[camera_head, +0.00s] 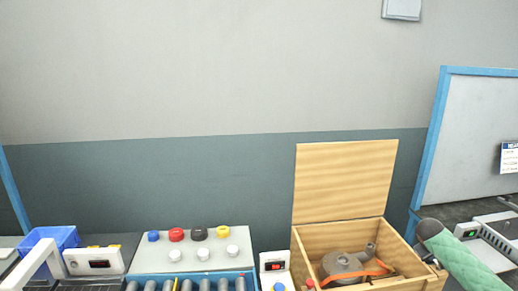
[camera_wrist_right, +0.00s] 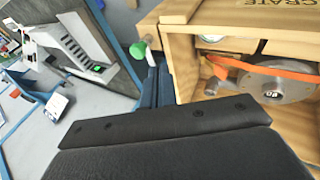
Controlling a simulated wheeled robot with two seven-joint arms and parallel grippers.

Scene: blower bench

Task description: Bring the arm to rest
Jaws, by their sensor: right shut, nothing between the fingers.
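My right gripper (camera_head: 432,238) shows at the lower right of the head view, by the right wall of the wooden crate, and is shut and empty. Its dark body (camera_wrist_right: 170,140) fills the lower middle of the right wrist view. The crate (camera_head: 345,181) stands with its lid up. Inside lies a grey metal blower (camera_head: 341,263) with an orange strap (camera_head: 357,274) across it. The blower also shows in the wrist view (camera_wrist_right: 275,88), beyond the gripper and apart from it. My left gripper is not in view.
Left of the crate, a pale panel (camera_head: 150,263) carries red, blue, black, yellow and white knobs, with rollers (camera_head: 205,285) in front. A blue bin (camera_head: 60,236) stands at far left. A white device with a green display (camera_head: 486,236) stands at right.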

